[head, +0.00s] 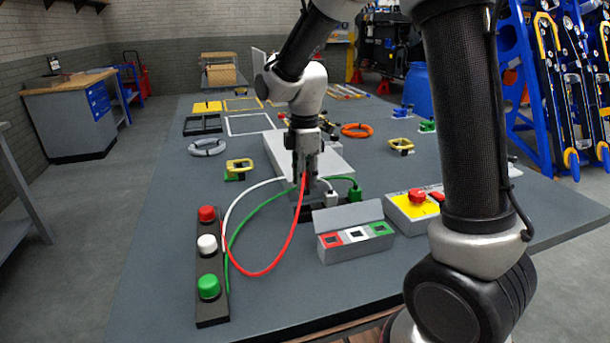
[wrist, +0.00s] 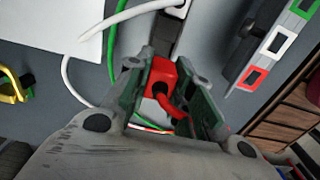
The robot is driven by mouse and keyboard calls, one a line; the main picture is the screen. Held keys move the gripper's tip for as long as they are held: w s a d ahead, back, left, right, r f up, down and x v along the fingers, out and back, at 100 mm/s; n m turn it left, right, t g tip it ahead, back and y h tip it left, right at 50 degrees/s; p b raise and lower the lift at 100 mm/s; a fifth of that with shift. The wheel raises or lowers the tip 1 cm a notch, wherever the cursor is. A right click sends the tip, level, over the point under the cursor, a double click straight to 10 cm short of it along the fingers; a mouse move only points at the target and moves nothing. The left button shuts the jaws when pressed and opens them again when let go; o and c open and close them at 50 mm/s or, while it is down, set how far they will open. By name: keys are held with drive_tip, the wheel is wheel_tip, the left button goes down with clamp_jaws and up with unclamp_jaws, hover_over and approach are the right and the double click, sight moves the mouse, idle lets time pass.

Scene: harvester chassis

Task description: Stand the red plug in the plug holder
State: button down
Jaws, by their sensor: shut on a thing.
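My gripper (head: 306,180) points down over the left end of the dark plug holder (head: 305,213). It is shut on the red plug (wrist: 159,75), which shows between the fingers (wrist: 163,88) in the wrist view. In the head view the fingers hide the plug; its red cable (head: 289,245) hangs in a loop to the left. The white plug (head: 331,198) and the green plug (head: 354,193) stand in the holder to the right. Part of the holder (wrist: 163,42) shows beyond the red plug in the wrist view. I cannot tell whether the red plug touches the holder.
A grey box (head: 356,247) with red, white and green sockets stands in front of the holder. A button strip (head: 211,260) lies at left, its cables crossing the table. An emergency-stop box (head: 415,210) is at right. A pale panel (head: 335,165) lies behind.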

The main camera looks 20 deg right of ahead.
sight(304, 194)
idle(0.3)
drive_tip(key=shift+f, duration=3.35)
drive_tip(key=c, duration=1.2)
unclamp_jaws()
drive_tip(key=shift+o, duration=0.2)
wheel_tip(304, 194, up, 12)
